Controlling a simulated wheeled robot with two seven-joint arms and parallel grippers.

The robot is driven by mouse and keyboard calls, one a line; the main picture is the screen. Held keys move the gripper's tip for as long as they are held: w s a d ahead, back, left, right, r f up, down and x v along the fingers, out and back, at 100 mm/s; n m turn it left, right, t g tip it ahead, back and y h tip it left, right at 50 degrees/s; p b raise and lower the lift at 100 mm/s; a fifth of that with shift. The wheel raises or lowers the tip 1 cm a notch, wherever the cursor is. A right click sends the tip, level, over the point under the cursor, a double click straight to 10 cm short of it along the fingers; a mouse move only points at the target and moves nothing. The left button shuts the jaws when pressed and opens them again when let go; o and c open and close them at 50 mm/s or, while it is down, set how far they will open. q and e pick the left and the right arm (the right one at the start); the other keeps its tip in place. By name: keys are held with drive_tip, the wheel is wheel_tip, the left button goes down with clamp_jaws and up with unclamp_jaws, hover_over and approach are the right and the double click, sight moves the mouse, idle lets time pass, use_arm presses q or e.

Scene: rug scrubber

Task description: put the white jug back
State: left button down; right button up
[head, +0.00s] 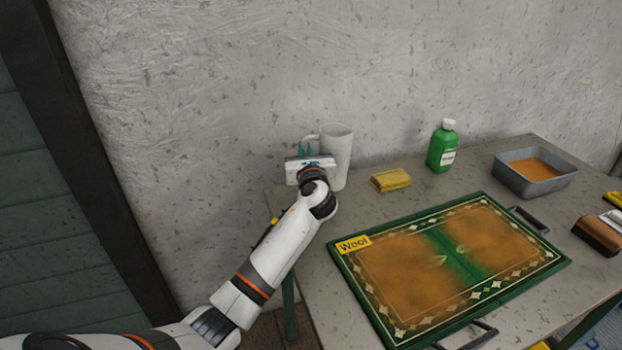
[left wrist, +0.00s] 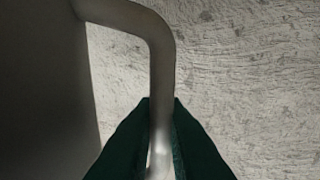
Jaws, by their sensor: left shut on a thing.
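The white jug (head: 339,150) stands upright at the far left corner of the table, close to the wall. My left gripper (head: 306,152) is at the left side of the jug, with its teal fingers on the handle. In the left wrist view the dark green fingers (left wrist: 160,135) are shut on the jug's handle (left wrist: 162,60), and the jug's body (left wrist: 45,90) fills the left side. My gripper and wrist hide the lower left part of the jug in the head view, so I cannot tell if its base touches the table. My right gripper is not in view.
A yellow sponge (head: 390,180), a green bottle (head: 442,146) and a grey tray of orange-brown liquid (head: 503,178) stand along the back of the table. A green-framed rug (head: 408,287) labelled Wool lies in front. A brown brush (head: 597,236) lies at the right.

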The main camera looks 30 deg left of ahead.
use_arm(q)
wheel_tip(320, 180, down, 5)
drive_tip(key=shift+f+b, duration=0.2)
drive_tip(key=shift+b, duration=0.25)
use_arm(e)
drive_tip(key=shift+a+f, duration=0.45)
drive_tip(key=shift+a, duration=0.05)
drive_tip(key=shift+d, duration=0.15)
use_arm(q)
drive_tip(key=c, duration=1.5)
unclamp_jaws()
drive_tip(key=shift+f, duration=0.1)
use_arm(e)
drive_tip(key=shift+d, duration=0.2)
use_arm(q)
drive_tip(key=v, duration=1.1)
drive_tip(key=shift+s+d, duration=0.1)
drive_tip(key=shift+d, duration=0.05)
drive_tip(key=shift+s+d, duration=0.2)
drive_tip(key=shift+s, duration=0.1)
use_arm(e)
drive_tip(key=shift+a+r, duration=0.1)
